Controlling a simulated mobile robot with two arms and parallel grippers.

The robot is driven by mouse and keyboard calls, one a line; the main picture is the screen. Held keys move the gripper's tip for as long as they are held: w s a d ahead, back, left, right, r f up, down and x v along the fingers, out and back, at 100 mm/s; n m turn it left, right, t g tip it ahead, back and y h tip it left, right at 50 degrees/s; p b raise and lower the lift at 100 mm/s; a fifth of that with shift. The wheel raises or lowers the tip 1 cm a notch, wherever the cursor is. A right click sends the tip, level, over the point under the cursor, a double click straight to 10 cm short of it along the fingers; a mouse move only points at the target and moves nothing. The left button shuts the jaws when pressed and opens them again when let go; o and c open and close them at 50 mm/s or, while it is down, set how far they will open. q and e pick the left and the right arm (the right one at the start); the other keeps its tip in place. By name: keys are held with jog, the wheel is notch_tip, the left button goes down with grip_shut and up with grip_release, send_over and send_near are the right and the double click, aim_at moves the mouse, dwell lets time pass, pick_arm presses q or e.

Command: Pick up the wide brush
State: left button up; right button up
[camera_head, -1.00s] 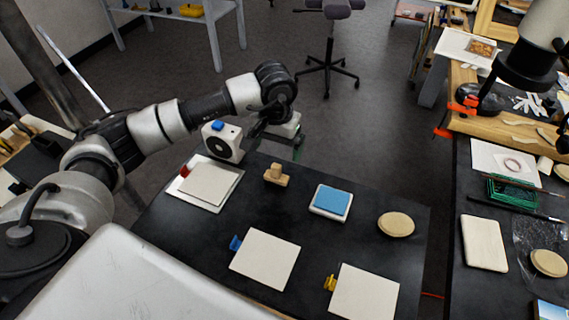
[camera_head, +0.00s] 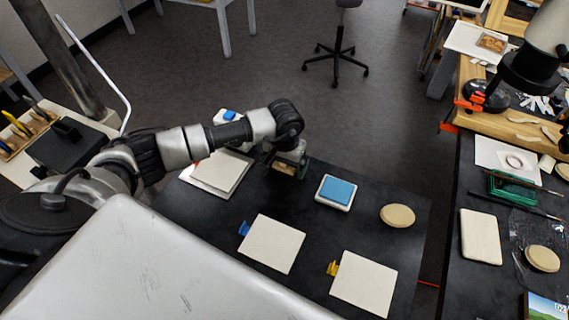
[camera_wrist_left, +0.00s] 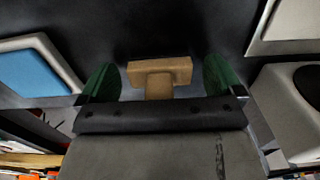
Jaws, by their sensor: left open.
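The wide brush appears as a small wooden block with a handle stub on the dark table. In the left wrist view the brush (camera_wrist_left: 160,67) lies between the two green fingertips of my left gripper (camera_wrist_left: 160,80), with a gap on each side. In the head view the brush (camera_head: 283,168) is partly hidden by my left gripper (camera_head: 290,165), which is over it from above. The left gripper is open and holds nothing.
A blue pad in a white tray (camera_head: 336,192) lies right of the brush. A white device with a blue knob (camera_head: 228,118) and stacked pale tiles (camera_head: 217,172) are at left. Two pale tiles (camera_head: 272,243) (camera_head: 363,284) and a round sponge (camera_head: 397,215) lie on the table.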

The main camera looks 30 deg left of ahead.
pick_arm(q)
jog(key=shift+c, duration=0.3)
jog(key=c, duration=1)
jog(key=shift+o, duration=0.2)
pick_arm(e)
jog(key=shift+s+d, duration=0.1)
jog(key=shift+s, duration=0.2)
pick_arm(q)
jog(key=shift+r, duration=0.45)
notch_tip(320, 180, up, 2)
jog(key=shift+w+r+b, duration=0.1)
jog(key=shift+r+b, duration=0.15)
jog(key=shift+b, duration=0.6)
jog(key=d+r+b, duration=0.3)
jog(key=d+r, duration=0.4)
jog(key=d, duration=0.4)
jog(key=shift+s+d+r, duration=0.3)
jog(key=shift+s+d, duration=0.05)
jog(key=shift+s, duration=0.05)
pick_arm(e)
notch_tip(320, 180, down, 5)
jog(key=shift+f, duration=0.1)
